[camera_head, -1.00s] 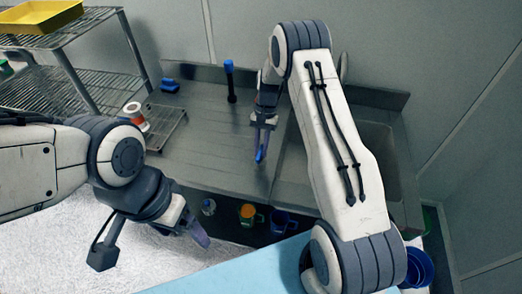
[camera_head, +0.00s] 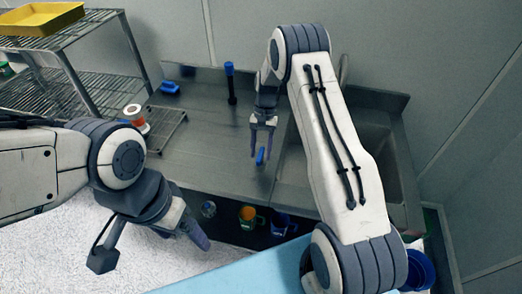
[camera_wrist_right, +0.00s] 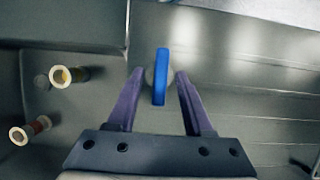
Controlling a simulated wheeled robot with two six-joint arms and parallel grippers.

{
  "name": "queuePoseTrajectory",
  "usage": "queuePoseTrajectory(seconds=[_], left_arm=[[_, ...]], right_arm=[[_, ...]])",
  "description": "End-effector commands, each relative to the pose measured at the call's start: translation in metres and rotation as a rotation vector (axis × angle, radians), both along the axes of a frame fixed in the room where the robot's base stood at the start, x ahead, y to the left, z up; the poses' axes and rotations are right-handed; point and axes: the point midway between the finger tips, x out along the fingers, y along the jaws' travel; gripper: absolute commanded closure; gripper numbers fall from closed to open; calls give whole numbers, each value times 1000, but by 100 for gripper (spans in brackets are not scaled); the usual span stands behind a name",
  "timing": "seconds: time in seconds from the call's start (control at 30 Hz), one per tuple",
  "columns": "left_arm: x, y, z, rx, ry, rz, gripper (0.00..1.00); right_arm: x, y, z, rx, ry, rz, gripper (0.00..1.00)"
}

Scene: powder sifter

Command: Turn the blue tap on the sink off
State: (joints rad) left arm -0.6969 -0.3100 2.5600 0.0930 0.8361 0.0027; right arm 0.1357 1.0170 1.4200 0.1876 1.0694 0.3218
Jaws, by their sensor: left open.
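The blue tap (camera_head: 260,157) is a small blue handle at the sink counter, just under my right gripper (camera_head: 263,146) in the head view. In the right wrist view the blue tap (camera_wrist_right: 161,77) stands lengthwise between the two purple fingers of my right gripper (camera_wrist_right: 158,82). The gripper is open, with a gap on both sides of the handle. The steel sink (camera_head: 376,150) is partly hidden behind my right arm. My left gripper (camera_head: 197,238) is open and empty at the lower left, well away from the tap.
A blue-topped black stick (camera_head: 230,83) and a blue object (camera_head: 170,87) are at the counter's back. A wire rack (camera_head: 60,85) with a yellow tray (camera_head: 40,17) stands left.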

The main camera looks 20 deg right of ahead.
Motion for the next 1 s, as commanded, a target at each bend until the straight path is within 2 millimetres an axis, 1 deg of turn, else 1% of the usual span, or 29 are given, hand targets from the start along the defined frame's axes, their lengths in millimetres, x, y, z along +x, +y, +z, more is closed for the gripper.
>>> queuePoseTrajectory(seconds=[0.13, 0.23, 0.37, 0.5, 0.6, 0.7, 0.83, 1.0], left_arm=[[0, 0, -2, 0, 0, 0, 15], [0, 0, -7, 0, 0, 0, 15], [0, 0, -16, 0, 0, -1, 15], [0, 0, -24, 0, 0, -1, 15], [0, 0, -28, 0, 0, -1, 15], [0, 0, -30, 0, 0, -2, 15], [0, 0, -31, 0, 0, -2, 15], [0, 0, -31, 0, 0, -2, 15]], right_arm=[[1, -1, 2, 1, -1, 0, 49], [5, -3, 10, 0, -3, -1, 49], [14, -8, 32, 0, -6, 0, 49], [23, -15, 58, -1, -5, -2, 49], [28, -18, 75, -2, -5, -2, 49], [31, -21, 87, 0, -2, 0, 49], [33, -22, 95, 0, 0, 0, 49], [34, -23, 97, 0, 0, 0, 49]])
